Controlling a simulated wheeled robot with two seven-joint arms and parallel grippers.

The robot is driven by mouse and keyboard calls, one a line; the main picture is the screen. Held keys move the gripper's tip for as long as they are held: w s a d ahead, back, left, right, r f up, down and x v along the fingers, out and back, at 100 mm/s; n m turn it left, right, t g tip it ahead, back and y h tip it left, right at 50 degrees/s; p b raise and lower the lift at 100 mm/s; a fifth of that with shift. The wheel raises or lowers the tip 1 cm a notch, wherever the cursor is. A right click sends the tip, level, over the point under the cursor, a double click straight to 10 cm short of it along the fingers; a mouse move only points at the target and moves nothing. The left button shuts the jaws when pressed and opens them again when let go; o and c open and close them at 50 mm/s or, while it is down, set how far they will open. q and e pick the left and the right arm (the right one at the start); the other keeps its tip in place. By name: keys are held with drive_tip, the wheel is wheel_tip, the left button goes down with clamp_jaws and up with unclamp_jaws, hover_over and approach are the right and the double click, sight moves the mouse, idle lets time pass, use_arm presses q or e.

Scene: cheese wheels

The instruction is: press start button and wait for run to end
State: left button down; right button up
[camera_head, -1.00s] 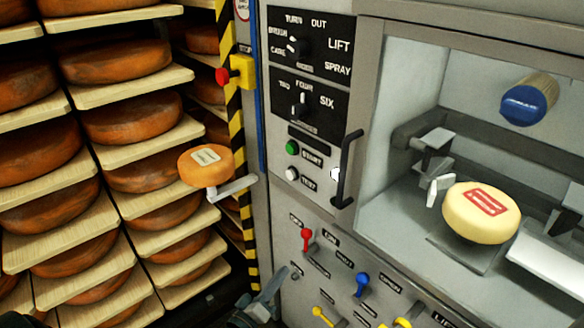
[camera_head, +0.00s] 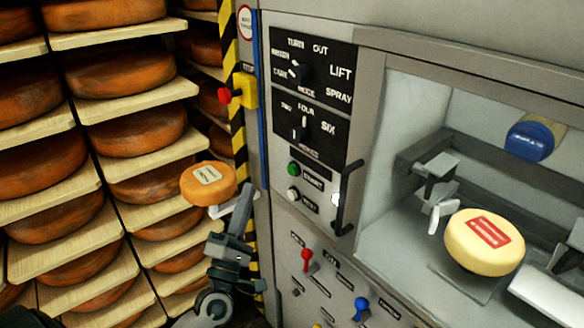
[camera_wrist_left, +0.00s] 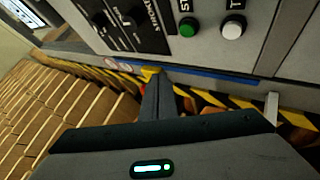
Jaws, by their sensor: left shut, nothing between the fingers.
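The green start button (camera_head: 293,168) is on the grey machine's front panel, above a white test button (camera_head: 293,194). In the left wrist view the green button (camera_wrist_left: 188,27) shows at the top, beside the white one (camera_wrist_left: 232,29). My left gripper (camera_head: 243,203) is shut and empty, pointing up, below and left of the green button and apart from it. In the wrist view its closed fingers (camera_wrist_left: 158,85) point toward the panel. A pale cheese wheel with a red label (camera_head: 485,242) lies inside the machine's open bay. My right gripper is not in view.
An orange cheese wheel (camera_head: 208,184) sits on a small bracket just behind my left gripper. A red stop button on a yellow box (camera_head: 244,90) is above it. A vertical black handle (camera_head: 347,198) stands right of the buttons. Shelves of cheese wheels fill the left.

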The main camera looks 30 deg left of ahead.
use_arm(q)
drive_tip(key=shift+w, duration=0.15)
idle(0.3)
approach(292, 170)
drive_tip(key=w+a+r, duration=0.3)
drive_tip(key=w, duration=0.1)
drive_tip(key=shift+r, duration=0.3)
drive_tip(key=shift+w, duration=0.1)
idle(1.9)
drive_tip(key=shift+w, duration=0.25)
